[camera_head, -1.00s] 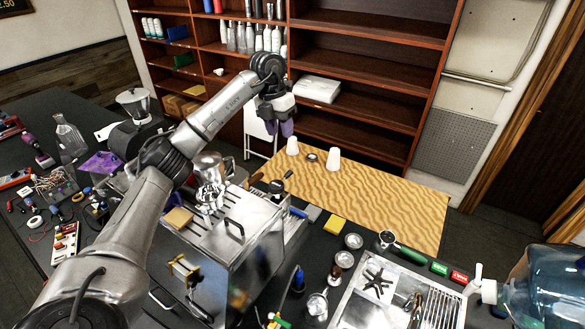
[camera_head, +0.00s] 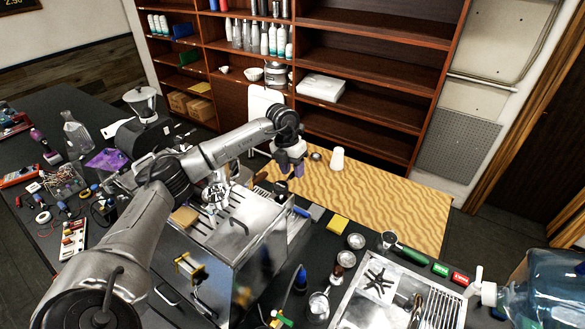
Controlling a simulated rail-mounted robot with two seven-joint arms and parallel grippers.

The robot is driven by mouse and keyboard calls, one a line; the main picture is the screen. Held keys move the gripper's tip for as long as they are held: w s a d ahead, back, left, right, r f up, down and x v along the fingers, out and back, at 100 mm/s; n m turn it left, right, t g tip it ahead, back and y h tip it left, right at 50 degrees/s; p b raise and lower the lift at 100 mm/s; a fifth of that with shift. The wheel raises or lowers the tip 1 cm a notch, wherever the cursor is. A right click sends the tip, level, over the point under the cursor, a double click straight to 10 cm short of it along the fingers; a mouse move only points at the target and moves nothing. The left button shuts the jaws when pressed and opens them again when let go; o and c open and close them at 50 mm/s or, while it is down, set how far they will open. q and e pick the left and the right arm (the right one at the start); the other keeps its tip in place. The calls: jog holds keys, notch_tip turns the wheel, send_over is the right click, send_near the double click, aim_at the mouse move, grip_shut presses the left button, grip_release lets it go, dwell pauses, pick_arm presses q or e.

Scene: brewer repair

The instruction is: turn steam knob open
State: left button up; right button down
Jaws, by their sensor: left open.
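The steel brewer (camera_head: 245,250) stands on the dark counter in the middle of the head view, with a slotted top and a black handle. I cannot make out the steam knob; my left arm and the machine's body may hide it. My left gripper (camera_head: 290,172) is open and empty, pointing down just beyond the brewer's far edge, above the near-left end of the wavy wooden board. My right gripper is out of view.
A white cup (camera_head: 337,158) stands on the wooden board (camera_head: 385,205) right of my left gripper.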

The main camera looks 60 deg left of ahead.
pick_arm(q)
grip_shut()
dwell(0.4)
